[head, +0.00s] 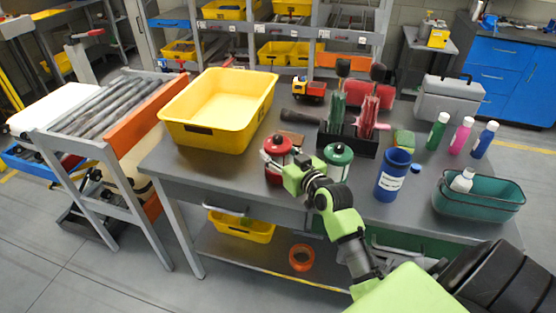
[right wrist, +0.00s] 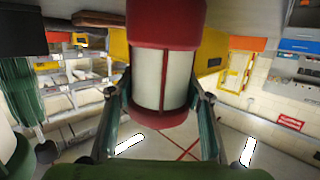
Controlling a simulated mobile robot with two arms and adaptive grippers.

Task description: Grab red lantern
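The red lantern (head: 277,147) stands upright on the grey worktable, with a red top and red base. My right gripper (head: 276,162) is at its front side, low on the body. In the right wrist view the lantern (right wrist: 163,75) fills the space between the two fingers of my right gripper (right wrist: 162,90). The fingers are spread on either side of its pale glass, very close to it; contact is not clear. A green lantern (head: 337,160) stands just right of the gripper. My left gripper is not in view.
A yellow bin (head: 218,113) stands left of the lantern. A black holder (head: 347,141) with tools, a blue cup (head: 393,175), several bottles and a teal basket (head: 478,199) are to the right. A dark-handled tool (head: 299,117) lies behind the lanterns.

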